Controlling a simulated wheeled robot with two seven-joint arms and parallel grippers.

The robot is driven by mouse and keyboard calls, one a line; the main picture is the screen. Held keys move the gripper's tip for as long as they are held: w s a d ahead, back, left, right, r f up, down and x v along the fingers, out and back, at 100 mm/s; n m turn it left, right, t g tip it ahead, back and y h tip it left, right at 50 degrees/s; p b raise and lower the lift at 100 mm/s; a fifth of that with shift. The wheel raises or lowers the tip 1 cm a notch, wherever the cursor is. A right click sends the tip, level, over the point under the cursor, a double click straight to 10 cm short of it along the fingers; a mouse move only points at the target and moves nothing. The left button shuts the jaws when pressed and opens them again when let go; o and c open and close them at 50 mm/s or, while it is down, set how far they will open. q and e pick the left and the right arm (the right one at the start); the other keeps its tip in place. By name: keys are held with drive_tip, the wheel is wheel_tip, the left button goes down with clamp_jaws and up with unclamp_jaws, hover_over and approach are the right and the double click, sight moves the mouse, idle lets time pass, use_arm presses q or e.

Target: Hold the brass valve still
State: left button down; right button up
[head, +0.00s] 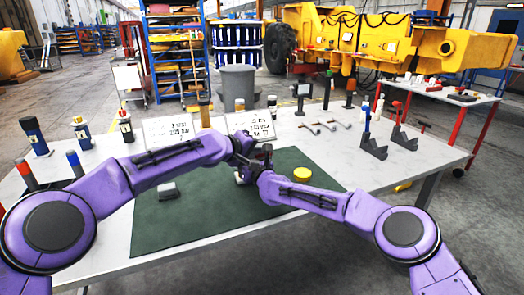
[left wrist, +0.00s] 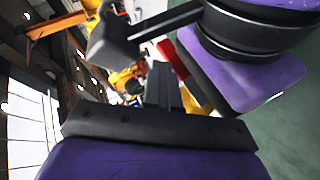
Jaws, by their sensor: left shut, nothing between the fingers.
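I cannot pick out a brass valve for certain. A round yellow piece (head: 302,174) lies on the green mat (head: 190,225), right of my grippers and apart from them. My left gripper (head: 240,146) is shut and empty above the mat's back edge. Its dark fingers also show in the left wrist view (left wrist: 163,88). My right gripper (head: 252,160) is crowded up against it, and the two overlap, so its jaws are unclear. A pale thing (head: 240,179) shows partly behind the right gripper. The right arm's purple link fills the upper right of the left wrist view.
A small grey block (head: 167,190) lies on the mat. Two white printed signs (head: 168,130) stand behind it. Bottles (head: 35,136) stand at the table's left, and dark angled brackets (head: 373,146) at the right. The mat's front half is clear.

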use_arm(q)
drive_tip(key=shift+a+r, duration=0.35)
use_arm(e)
drive_tip(key=shift+r, duration=0.1)
use_arm(q)
drive_tip(key=r, duration=0.1)
drive_tip(key=a+r, duration=0.1)
drive_tip(key=r, duration=0.1)
drive_tip(key=a+r, duration=0.1)
drive_tip(key=shift+s+a+r, duration=0.2)
drive_tip(key=shift+r, duration=0.1)
use_arm(e)
drive_tip(key=o, duration=1.7)
drive_tip(key=shift+c, duration=0.2)
